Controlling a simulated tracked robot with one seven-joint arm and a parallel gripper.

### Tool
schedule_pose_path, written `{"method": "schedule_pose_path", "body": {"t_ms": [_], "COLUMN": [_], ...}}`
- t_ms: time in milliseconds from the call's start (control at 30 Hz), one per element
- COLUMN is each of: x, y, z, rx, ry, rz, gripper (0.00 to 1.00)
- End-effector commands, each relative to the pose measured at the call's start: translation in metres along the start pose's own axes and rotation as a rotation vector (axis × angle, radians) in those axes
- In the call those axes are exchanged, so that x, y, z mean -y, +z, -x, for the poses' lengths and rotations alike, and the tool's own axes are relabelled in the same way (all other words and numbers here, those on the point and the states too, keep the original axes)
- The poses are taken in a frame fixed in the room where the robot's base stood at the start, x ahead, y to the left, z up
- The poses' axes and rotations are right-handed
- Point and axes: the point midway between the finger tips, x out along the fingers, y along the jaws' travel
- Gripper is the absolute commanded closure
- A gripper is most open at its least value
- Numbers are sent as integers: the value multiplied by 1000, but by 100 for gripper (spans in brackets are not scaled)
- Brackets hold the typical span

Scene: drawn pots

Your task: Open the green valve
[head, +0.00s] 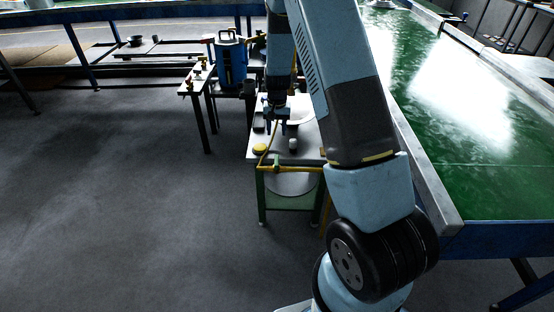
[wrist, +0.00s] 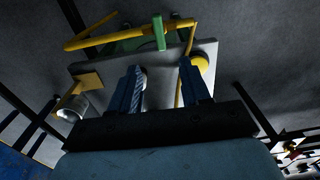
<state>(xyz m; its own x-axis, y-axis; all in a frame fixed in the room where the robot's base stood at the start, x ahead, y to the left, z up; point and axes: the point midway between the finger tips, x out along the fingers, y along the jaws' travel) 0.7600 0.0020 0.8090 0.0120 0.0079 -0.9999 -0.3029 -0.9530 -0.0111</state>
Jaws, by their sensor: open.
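The green valve handle (wrist: 159,33) shows in the wrist view as a short upright bar on a yellow pipe (wrist: 105,40). The pipe runs along the edge of a small light-topped table (head: 262,134); in the head view the pipe (head: 300,168) crosses the table's near side, and the handle is too small to make out clearly. My gripper (head: 276,122) points down over the table. In the wrist view my gripper (wrist: 161,78) is open with nothing between its two blue fingers. The handle lies beyond the fingertips, roughly in line with the gap, and apart from them.
A side bench (head: 195,80) with small fittings and a blue device (head: 231,60) stand behind. A long green-topped table (head: 470,120) fills the right. Floor at left is clear.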

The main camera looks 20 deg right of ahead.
Motion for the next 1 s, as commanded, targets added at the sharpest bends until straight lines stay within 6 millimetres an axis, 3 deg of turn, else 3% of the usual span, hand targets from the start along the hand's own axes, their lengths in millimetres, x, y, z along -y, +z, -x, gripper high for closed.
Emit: {"method": "schedule_pose_path", "body": {"t_ms": [367, 1000], "x": [0, -1], "y": [-3, -2], "z": [-38, -142], "rx": [12, 12], "ry": [13, 11], "rz": [-8, -6], "gripper": [53, 53]}}
